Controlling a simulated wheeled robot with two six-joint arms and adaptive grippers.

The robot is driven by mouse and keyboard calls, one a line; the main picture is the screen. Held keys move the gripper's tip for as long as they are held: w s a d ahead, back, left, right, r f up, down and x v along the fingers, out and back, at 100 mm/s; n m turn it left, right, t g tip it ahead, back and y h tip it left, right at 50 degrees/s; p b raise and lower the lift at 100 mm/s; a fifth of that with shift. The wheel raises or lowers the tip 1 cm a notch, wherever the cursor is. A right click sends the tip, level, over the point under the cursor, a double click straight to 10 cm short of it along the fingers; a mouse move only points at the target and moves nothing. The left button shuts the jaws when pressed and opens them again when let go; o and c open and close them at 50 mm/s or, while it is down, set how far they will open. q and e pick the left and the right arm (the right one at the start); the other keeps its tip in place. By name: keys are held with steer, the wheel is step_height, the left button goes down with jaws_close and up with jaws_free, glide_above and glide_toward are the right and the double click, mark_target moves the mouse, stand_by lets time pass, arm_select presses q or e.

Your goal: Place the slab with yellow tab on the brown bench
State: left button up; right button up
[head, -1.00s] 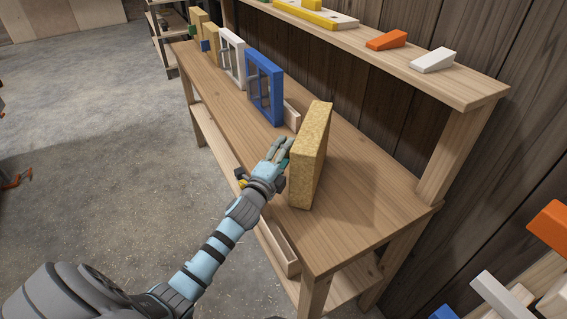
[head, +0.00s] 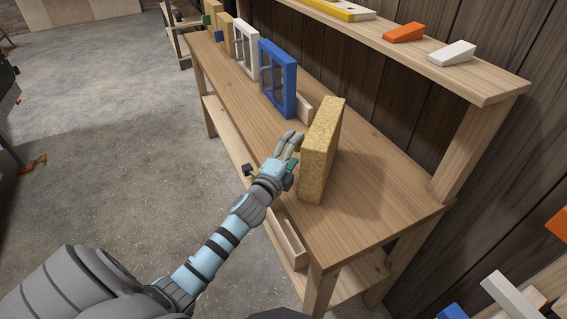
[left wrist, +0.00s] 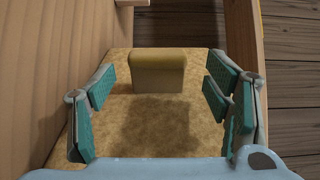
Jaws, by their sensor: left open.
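A tan, speckled slab (head: 322,150) stands upright near the front right of the brown wooden bench (head: 375,205). In the left wrist view, the slab's broad face (left wrist: 150,115) fills the middle, with a yellowish tab (left wrist: 158,72) standing out from it. My left gripper (head: 291,143) is open beside the slab's left face. In the left wrist view, its teal-padded fingers (left wrist: 160,105) are spread on both sides of the tab, with visible gaps. The tab is hidden in the head view. My right gripper is not in view.
A blue frame (head: 278,80), a white frame (head: 246,47) and tan pieces stand farther back on the bench. An upper shelf (head: 440,68) holds an orange wedge (head: 405,32) and a white wedge (head: 452,53). The bench top right of the slab is clear.

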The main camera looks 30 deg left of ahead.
arm_select(q)
steer(key=s+d+b, duration=0.1)
steer(key=s, duration=0.9)
steer(key=shift+s+d+b, duration=0.2)
steer(key=shift+s+b, duration=0.05)
steer(key=shift+b, duration=0.05)
